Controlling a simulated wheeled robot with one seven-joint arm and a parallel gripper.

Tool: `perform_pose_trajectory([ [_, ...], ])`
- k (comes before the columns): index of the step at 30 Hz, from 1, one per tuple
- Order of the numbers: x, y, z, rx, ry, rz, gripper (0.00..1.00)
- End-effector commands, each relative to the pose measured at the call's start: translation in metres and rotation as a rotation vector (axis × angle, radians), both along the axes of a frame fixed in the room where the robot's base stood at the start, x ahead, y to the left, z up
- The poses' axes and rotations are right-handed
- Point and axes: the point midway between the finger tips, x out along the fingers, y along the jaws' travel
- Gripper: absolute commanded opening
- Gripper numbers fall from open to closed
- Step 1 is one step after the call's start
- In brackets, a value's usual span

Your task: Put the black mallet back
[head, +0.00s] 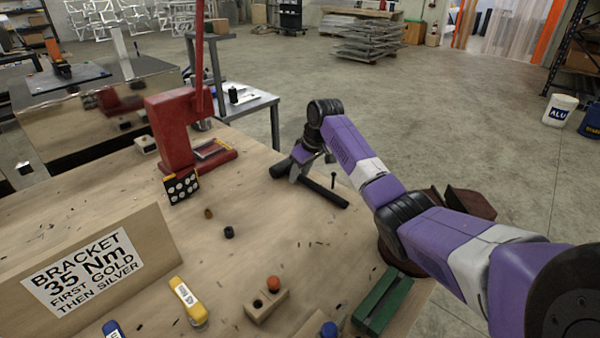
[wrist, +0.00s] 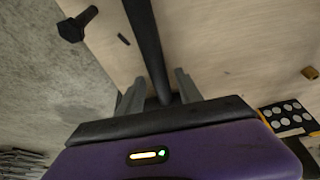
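The black mallet (head: 328,197) lies on the wooden bench near its far edge. Its dark head (head: 281,168) shows left of my gripper and its handle runs toward the lower right. My gripper (head: 300,178) is down over the mallet, close to the head end. In the wrist view the handle (wrist: 146,40) runs from the top edge down between the two fingers of my gripper (wrist: 160,80). A gap shows on each side of the handle, so the fingers are open around it. The far end of the mallet is hidden behind my gripper there.
A red press (head: 176,135) with a dotted plate (head: 181,189) is to the left. A green tray (head: 384,301), a wooden block (head: 266,304) and a bracket sign (head: 85,270) are nearer. The bench middle is mostly clear.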

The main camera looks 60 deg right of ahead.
Motion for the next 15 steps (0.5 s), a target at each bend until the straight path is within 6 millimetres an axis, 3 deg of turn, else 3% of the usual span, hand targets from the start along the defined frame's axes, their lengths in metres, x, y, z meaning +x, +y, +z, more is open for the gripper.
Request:
perform_pose_trajectory([
  [10,0.0,0.0,0.002,0.0,-0.001,0.0,0.45],
  [15,-0.005,0.001,0.018,-0.001,-0.003,0.001,0.45],
])
